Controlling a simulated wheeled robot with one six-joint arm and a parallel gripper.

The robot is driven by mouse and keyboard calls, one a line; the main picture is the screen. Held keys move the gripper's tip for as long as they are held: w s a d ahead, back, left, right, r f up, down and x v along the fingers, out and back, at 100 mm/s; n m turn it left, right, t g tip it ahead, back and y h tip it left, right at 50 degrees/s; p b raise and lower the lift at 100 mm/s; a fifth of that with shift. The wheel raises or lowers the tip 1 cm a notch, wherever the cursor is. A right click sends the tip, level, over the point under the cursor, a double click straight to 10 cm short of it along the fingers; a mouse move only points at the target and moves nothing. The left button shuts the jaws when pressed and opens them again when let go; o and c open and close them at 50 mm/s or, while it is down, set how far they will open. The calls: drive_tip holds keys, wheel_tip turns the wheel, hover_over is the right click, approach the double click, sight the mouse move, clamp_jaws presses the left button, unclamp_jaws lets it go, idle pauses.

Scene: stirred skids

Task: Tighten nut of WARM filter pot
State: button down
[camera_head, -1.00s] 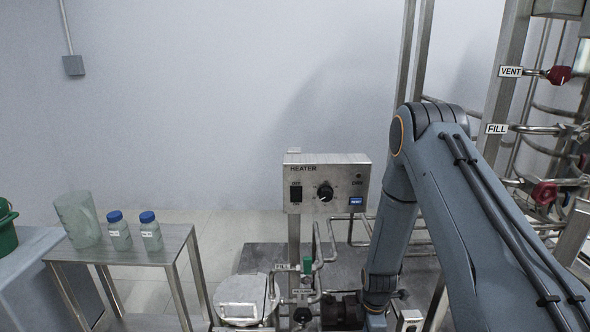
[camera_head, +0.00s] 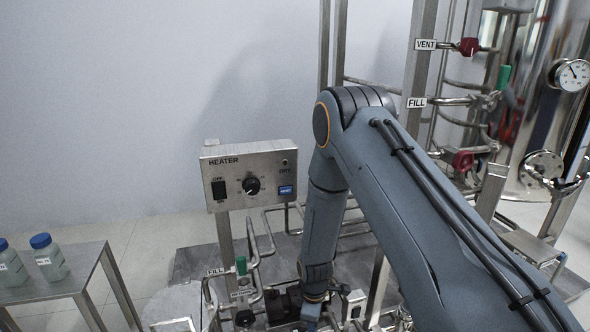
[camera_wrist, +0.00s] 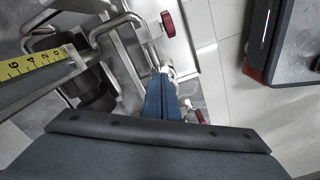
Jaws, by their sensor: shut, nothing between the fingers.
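My gripper (camera_wrist: 163,80) shows in the wrist view as two blue fingers pressed together, shut and empty. It points down among steel pipes, with tiled floor beyond. In the head view my arm reaches down behind the skid's pipework, and the gripper's tips are cut off or hidden at the bottom edge. I cannot make out a pot or nut labelled WARM in either view. A dark round part (camera_wrist: 97,92) lies left of the fingers in the wrist view; I cannot tell what it is.
A heater box (camera_head: 250,175) stands left of my arm. Red-handled valves (camera_head: 467,46) and a steel vessel with a gauge (camera_head: 571,75) are at right. A side table (camera_head: 75,268) holds bottles. A yellow scale (camera_wrist: 30,66) and a red handle (camera_wrist: 168,22) flank the fingers.

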wheel_tip(320, 180, down, 5)
drive_tip(key=shift+d+f+b, duration=0.1)
drive_tip(key=shift+b, duration=1.15)
drive_tip(key=shift+s+a+p, duration=0.2)
drive_tip(key=shift+s+p, duration=0.75)
drive_tip(key=shift+p, duration=0.15)
drive_tip(key=shift+s+a+p, duration=0.25)
drive_tip(key=shift+s+p, duration=0.15)
drive_tip(key=shift+p, duration=0.05)
drive_tip(key=shift+s+d, duration=0.1)
wheel_tip(320, 180, up, 6)
drive_tip(key=p, duration=0.4)
drive_tip(key=shift+d, duration=0.25)
idle(0.3)
